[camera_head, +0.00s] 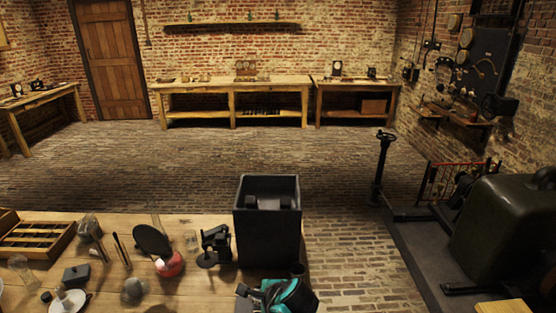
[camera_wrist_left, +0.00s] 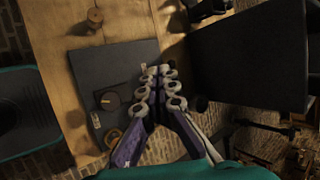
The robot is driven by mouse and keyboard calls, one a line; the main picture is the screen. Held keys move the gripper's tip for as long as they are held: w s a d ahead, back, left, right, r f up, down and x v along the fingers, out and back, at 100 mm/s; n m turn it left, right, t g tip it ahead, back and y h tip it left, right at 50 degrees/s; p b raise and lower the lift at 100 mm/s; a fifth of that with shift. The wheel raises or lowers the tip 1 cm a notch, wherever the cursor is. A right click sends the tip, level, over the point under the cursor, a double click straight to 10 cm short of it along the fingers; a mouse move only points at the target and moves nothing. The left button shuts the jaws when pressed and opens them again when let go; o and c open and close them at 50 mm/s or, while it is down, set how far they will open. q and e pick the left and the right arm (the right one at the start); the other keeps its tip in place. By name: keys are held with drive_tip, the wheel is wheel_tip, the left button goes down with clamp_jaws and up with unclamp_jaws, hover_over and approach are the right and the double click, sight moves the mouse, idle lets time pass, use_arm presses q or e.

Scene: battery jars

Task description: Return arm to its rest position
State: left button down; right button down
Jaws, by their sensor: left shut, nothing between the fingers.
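My left gripper (camera_wrist_left: 158,74) shows in the left wrist view, its purple and grey fingers closed together with nothing between them. It is over a dark flat slab (camera_wrist_left: 137,60) on the wooden table, and I cannot tell how high above it. A teal and black part of my arm (camera_head: 285,295) shows at the bottom edge of the head view, in front of the black open tank (camera_head: 267,222). The fingers are not clear there. My right gripper is in neither view.
The wooden bench (camera_head: 200,285) holds a wooden tray (camera_head: 35,240), glass jars, a red flask (camera_head: 169,265) with a dark disc, and a small black device (camera_head: 215,245). A dark green machine (camera_head: 505,235) stands at right.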

use_arm(q)
drive_tip(key=s+a+r+n+h+b, duration=0.1)
drive_tip(key=s+a+n+h, duration=0.3)
drive_tip(key=s+a+n, duration=0.8)
drive_tip(key=shift+s+a+r+n, duration=0.4)
drive_tip(key=shift+s+n, duration=0.8)
drive_tip(key=shift+n, duration=1.2)
